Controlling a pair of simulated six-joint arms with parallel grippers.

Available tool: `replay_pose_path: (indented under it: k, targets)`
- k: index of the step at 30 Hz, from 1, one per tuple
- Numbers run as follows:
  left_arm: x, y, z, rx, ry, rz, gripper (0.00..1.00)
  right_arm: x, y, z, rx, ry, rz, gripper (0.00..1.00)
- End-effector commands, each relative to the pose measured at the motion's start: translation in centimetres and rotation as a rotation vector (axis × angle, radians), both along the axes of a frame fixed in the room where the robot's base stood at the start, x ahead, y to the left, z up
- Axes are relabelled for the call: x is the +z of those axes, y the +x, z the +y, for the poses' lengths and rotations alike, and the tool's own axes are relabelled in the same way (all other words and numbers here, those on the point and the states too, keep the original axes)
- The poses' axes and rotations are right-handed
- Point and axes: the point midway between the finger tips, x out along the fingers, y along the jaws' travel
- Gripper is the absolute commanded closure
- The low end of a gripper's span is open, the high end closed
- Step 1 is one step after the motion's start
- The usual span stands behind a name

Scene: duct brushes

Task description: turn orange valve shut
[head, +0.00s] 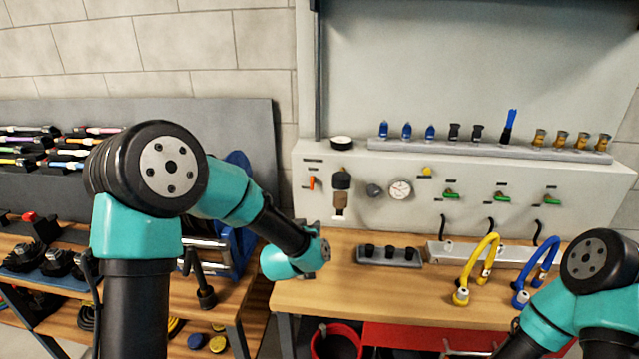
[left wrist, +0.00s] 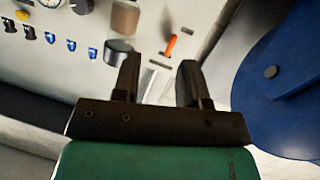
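The orange valve (head: 311,183) is a small upright lever at the left end of the white wall panel in the head view. In the left wrist view the orange valve (left wrist: 171,46) appears tilted, just beyond the fingertips. My left gripper (left wrist: 160,66) is open, its two dark fingers apart with nothing between them. In the head view it is small and partly hidden by my own wrist, below the valve. I cannot see any contact with the valve. My right gripper is out of view; only part of my right arm shows at lower right.
A filter unit (head: 341,195) and a pressure gauge (head: 400,189) sit right of the valve. Green valves (head: 450,194) are further right. A blue disc (left wrist: 285,85) stands close beside my left gripper. Yellow (head: 477,266) and blue hoses (head: 535,275) stand on the bench.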

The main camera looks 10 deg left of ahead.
Motion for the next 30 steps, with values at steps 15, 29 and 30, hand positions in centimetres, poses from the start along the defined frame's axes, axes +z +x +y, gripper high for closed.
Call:
replay_pose_path:
  k: [15,29,30]
  targets:
    - [3.8,1.7,3.6,0.172,0.188,-0.216,0.61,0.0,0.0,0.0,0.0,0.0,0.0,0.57]
    - [3.8,4.6,3.9,0.171,0.186,-0.215,0.61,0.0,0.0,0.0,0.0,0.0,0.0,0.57]
    - [3.8,5.2,4.0,0.171,0.186,-0.216,0.61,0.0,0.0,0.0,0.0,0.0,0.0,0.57]
